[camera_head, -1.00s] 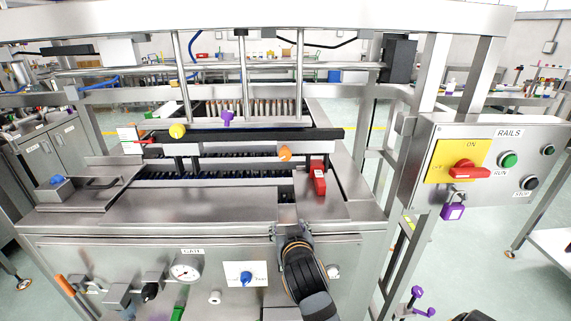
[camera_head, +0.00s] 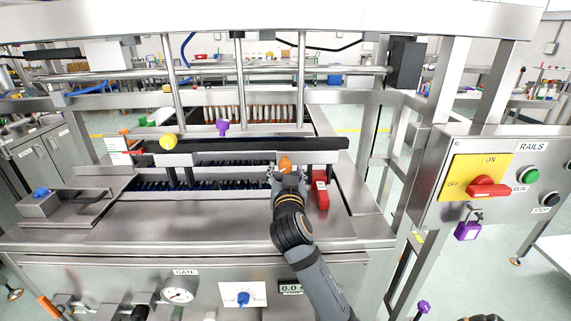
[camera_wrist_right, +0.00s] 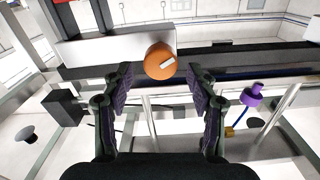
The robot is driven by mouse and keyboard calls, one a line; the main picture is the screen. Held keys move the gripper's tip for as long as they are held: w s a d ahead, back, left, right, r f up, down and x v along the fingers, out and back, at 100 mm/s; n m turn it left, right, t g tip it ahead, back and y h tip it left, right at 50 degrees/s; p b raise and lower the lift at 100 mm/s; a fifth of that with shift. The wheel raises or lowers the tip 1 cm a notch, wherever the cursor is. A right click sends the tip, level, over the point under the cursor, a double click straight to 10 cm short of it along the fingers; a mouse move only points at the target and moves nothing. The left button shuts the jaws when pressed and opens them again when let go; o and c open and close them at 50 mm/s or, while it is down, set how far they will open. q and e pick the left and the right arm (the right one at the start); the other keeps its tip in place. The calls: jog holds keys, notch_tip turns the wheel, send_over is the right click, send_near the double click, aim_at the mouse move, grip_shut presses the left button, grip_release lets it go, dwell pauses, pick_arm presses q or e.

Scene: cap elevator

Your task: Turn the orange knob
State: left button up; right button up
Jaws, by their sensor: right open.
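The orange knob (camera_head: 285,163) sits on the front of the black rail in the head view, at the right part of the machine. In the right wrist view the orange knob (camera_wrist_right: 160,61) is a round cap with a white mark, just beyond the fingertips and between their lines. My right gripper (camera_head: 285,174) is right in front of the knob, and its wrist partly hides the machine there. In the right wrist view my right gripper (camera_wrist_right: 161,85) is open, with one finger on each side and nothing held.
A red block (camera_head: 320,190) stands close to the right of my right gripper. A control box (camera_head: 490,185) stands at the right. The steel top (camera_head: 190,215) is clear.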

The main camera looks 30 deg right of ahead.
aim_at(286, 167)
jog(key=x, duration=0.4)
pick_arm(q)
jog(key=shift+w+r, duration=0.15)
jog(key=shift+w, duration=0.3)
pick_arm(e)
jog(key=c, duration=1.2)
pick_arm(q)
jog(key=shift+s+d, duration=0.1)
pick_arm(e)
jog(key=shift+o, duration=0.2)
